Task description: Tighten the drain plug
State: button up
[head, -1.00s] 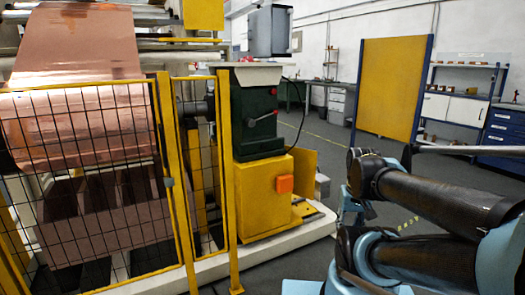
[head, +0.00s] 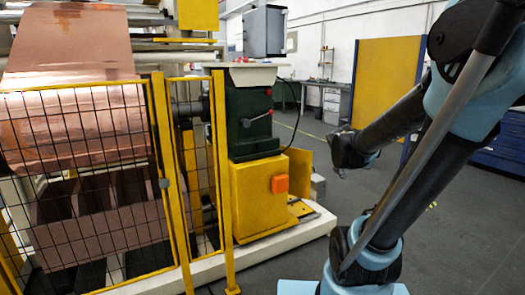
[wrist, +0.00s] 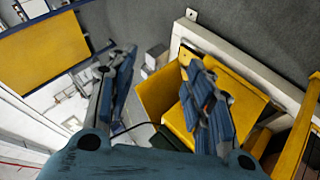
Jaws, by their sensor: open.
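I cannot make out the drain plug in either view. The dark green gear housing (head: 252,100) stands on a yellow base (head: 250,205) in the head view, with a red-tipped lever on its front. Beyond the fingers, yellow machine parts (wrist: 160,95) show on the machine's pale base. In the head view my arm reaches in from the right, ending right of the machine, apart from it.
A yellow-framed mesh guard (head: 85,190) stands before the copper foil (head: 75,45) at left. The pale machine plinth (head: 165,276) runs along the floor. A yellow panel (head: 395,85) stands behind my arm. Grey floor is open between machine and panel.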

aim_at(261, 147)
jog(key=w+a+r+n+t+y, duration=0.1)
jog(key=w+a+r+n+t, duration=0.15)
jog(key=w+n, duration=0.4)
jog(key=w+a+r+n+t+y, duration=0.1)
jog(key=w+a+r+n+t, duration=0.2)
jog(key=w, duration=0.7)
jog(key=w+a+r+n+t+y, duration=0.1)
jog(key=w+a+n+t+y, duration=0.15)
jog(key=w+a+n, duration=0.4)
jog(key=w+a+f+n+g+y, duration=0.1)
jog(key=w+a+f+n+y, duration=0.2)
jog(key=a+f+n+y, duration=0.35)
jog(key=w+a+f+n+g+y, duration=0.1)
jog(key=w+a+f+n+y, duration=0.2)
jog(key=a+f+n, duration=0.55)
jog(key=x, duration=1.8)
jog(key=shift+s+a+r, duration=0.2)
jog(key=shift+a+r, duration=0.15)
jog(key=shift+r, duration=0.05)
jog(key=shift+c, duration=0.2)
jog(key=c, duration=1)
jog(key=shift+d, duration=0.15)
